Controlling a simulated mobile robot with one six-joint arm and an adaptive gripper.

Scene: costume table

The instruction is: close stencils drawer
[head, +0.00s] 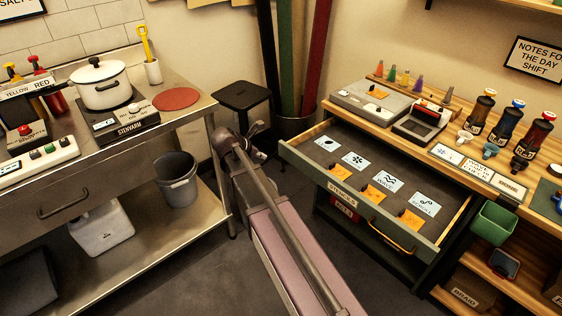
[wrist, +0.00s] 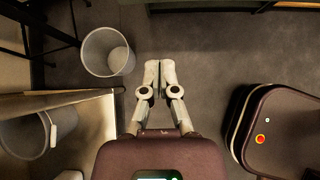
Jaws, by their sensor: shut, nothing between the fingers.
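The stencils drawer (head: 300,153) stands pulled far out of the wooden-topped bench in the head view. It has a dark green front with a label and a yellow handle (head: 390,235). Several blue stencil cards (head: 388,180) and orange pieces (head: 373,193) lie in it. My gripper (head: 257,128) is to the left of the drawer, apart from it, near the black stool. In the wrist view my gripper (wrist: 158,66) points over bare floor, its fingers together with nothing between them. The drawer is not clear in the wrist view.
A steel table (head: 200,110) with a pot (head: 99,84) stands at left, a grey bucket (head: 177,178) on its lower shelf. A black stool (head: 243,97) stands behind my gripper. A green bin (head: 493,222) hangs right of the drawer.

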